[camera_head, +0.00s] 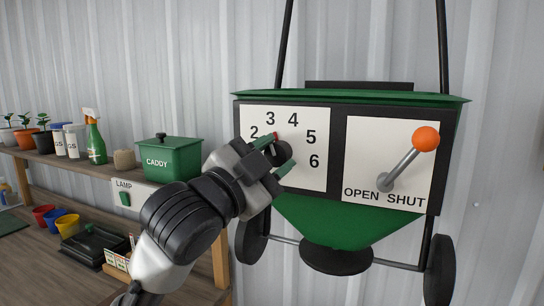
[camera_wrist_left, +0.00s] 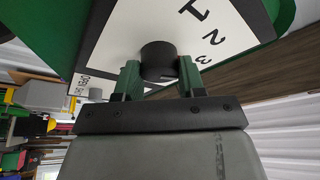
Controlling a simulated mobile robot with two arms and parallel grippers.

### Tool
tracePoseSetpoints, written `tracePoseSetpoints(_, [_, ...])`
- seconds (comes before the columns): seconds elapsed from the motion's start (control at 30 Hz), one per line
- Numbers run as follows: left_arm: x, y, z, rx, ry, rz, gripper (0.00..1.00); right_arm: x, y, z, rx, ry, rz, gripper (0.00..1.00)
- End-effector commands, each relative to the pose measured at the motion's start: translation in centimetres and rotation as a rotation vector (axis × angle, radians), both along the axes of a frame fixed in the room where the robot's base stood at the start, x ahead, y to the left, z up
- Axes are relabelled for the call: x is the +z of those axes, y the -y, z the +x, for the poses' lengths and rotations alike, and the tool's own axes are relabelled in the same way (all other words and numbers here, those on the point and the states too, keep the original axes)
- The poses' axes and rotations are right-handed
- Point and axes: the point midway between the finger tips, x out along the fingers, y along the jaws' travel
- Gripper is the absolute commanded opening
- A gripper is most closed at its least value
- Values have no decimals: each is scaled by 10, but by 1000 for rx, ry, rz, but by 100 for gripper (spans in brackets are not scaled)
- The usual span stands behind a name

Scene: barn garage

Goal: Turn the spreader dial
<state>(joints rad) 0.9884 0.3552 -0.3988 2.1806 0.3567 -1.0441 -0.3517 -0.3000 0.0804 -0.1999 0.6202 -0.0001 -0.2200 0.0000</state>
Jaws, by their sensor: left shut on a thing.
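The green spreader (camera_head: 340,217) stands against the corrugated wall, with a white dial plate (camera_head: 308,178) on its left half. The numbers 2 to 6 show on it in the head view, and 1, 2 and 3 show in the left wrist view. My left gripper (camera_head: 276,160) is shut on the black round dial (camera_wrist_left: 158,60), one green finger on each side of it. The arm hides the plate's lower left. My right gripper is not in view.
An orange-knobbed lever (camera_head: 426,139) on the OPEN/SHUT plate (camera_head: 372,137) leans to the right. At left, a shelf (camera_head: 75,165) carries a green caddy (camera_head: 172,160), a spray bottle (camera_head: 95,140) and pots. A workbench (camera_head: 60,262) lies below.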

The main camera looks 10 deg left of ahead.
Motion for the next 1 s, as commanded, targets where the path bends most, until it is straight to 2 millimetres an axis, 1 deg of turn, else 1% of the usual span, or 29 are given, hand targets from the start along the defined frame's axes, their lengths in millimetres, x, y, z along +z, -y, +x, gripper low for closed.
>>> tracePoseSetpoints(0.07, [-1, 0, 0, -1, -1, 1, 16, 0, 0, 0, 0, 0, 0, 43])
tracePoseSetpoints(0.1, [-1, 0, 0, -1, -1, 1, 43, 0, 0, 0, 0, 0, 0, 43])
tracePoseSetpoints(0.23, [0, 0, 0, -1, -1, 1, 63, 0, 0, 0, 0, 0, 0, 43])
tracePoseSetpoints(0.27, [0, 0, 0, 0, 0, -1, 65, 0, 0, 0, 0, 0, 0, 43])
tracePoseSetpoints(0.53, [-1, 0, -1, 0, 0, -1, 65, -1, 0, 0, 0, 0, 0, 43])
tracePoseSetpoints(0.67, [-5, -6, -10, 0, 1, -1, 65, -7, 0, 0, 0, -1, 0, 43])
tracePoseSetpoints(1.0, [-24, -36, -67, 2, 4, 1, 65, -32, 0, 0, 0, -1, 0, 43])
